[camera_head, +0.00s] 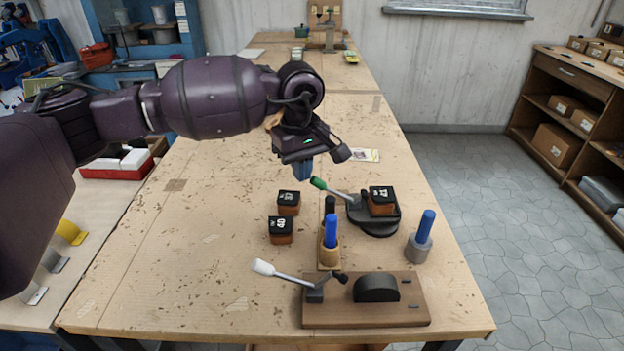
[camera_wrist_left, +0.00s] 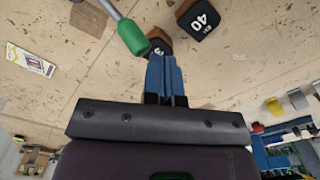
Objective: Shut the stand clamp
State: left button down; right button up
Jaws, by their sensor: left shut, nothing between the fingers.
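A round black stand (camera_head: 378,227) sits near the table's right side with a black-topped brown block (camera_head: 382,197) on it. Its clamp lever has a metal arm and a green handle (camera_head: 318,183) pointing left and slightly up. My left gripper (camera_head: 303,171) has blue fingers, shut and empty, pointing down just behind and left of the green handle. In the left wrist view the green handle (camera_wrist_left: 133,37) lies close beside the fingertips (camera_wrist_left: 160,62); I cannot tell if they touch. My right gripper is not in view.
Two black-topped blocks (camera_head: 289,202) (camera_head: 281,230) stand left of the stand. A blue-handled tool (camera_head: 331,230) in a wooden holder and another in a grey holder (camera_head: 419,248) stand nearby. A wooden board (camera_head: 315,318) in front carries a white-handled lever (camera_head: 263,267). The table's left part is clear.

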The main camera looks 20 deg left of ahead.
pick_arm(q)
notch_tip(320, 180, down, 4)
jog(key=shift+r+b, duration=0.25)
jog(key=shift+b, duration=0.6)
